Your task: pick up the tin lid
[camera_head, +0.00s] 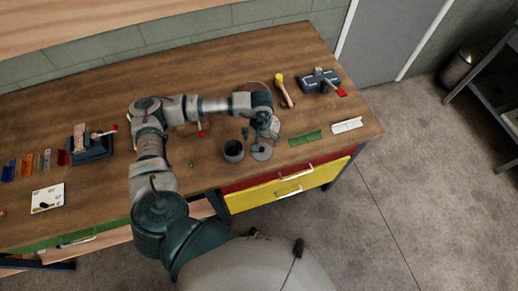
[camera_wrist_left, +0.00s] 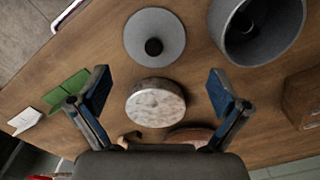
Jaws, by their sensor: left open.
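The tin lid (camera_head: 261,152) is a flat grey disc with a black knob. It lies on the workbench near its front edge, to the right of the open grey tin (camera_head: 233,150). In the left wrist view the lid (camera_wrist_left: 170,28) is at the top centre, beyond the fingertips, and the tin (camera_wrist_left: 238,50) is at the upper right. My left gripper (camera_wrist_left: 158,84) is open and empty above the bench. A round, pale, mottled disc-like object (camera_wrist_left: 155,102) shows between its fingers, apart from the lid. My right gripper is not in view.
A green strip (camera_head: 306,138) and a white piece (camera_head: 347,125) lie right of the lid. A yellow-headed tool (camera_head: 284,90) and a vise (camera_head: 320,82) stand behind. Red and yellow drawers (camera_head: 286,187) are below the bench edge. The bench's middle left is mostly clear.

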